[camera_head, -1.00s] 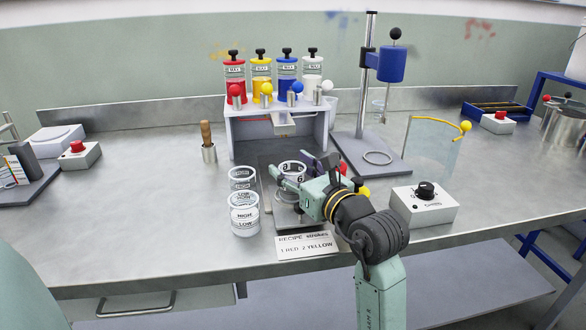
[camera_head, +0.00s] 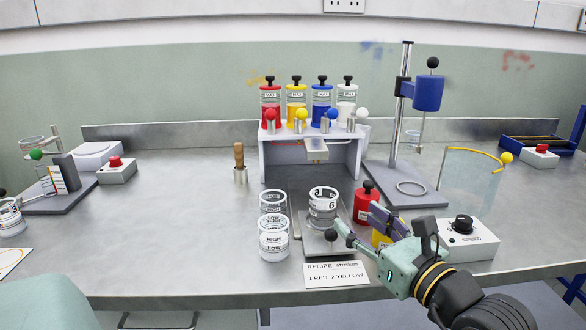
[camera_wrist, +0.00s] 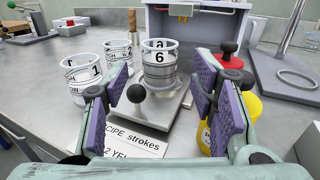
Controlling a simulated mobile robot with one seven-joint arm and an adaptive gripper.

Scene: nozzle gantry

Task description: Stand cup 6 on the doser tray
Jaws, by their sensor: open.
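Cup 6 (camera_head: 322,205), a clear cup with a white band and black numeral, stands upright on the metal doser tray (camera_head: 322,247) in front of the dispenser. In the wrist view cup 6 (camera_wrist: 159,72) also stands on the tray (camera_wrist: 166,112), and nothing holds it. My gripper (camera_head: 364,230) is open and empty, in front and to the right of the cup, apart from it. In the wrist view its purple pads (camera_wrist: 165,85) are spread wide, with the cup beyond and between them. A black ball knob (camera_wrist: 136,94) at the tray partly overlaps the view.
Two other cups (camera_head: 273,238) stand left of the tray. Red (camera_head: 367,203) and yellow (camera_wrist: 211,138) containers stand close to its right. A recipe card (camera_head: 337,275) lies in front. A control box (camera_head: 468,240) is at right; the dispenser (camera_head: 312,152) stands behind.

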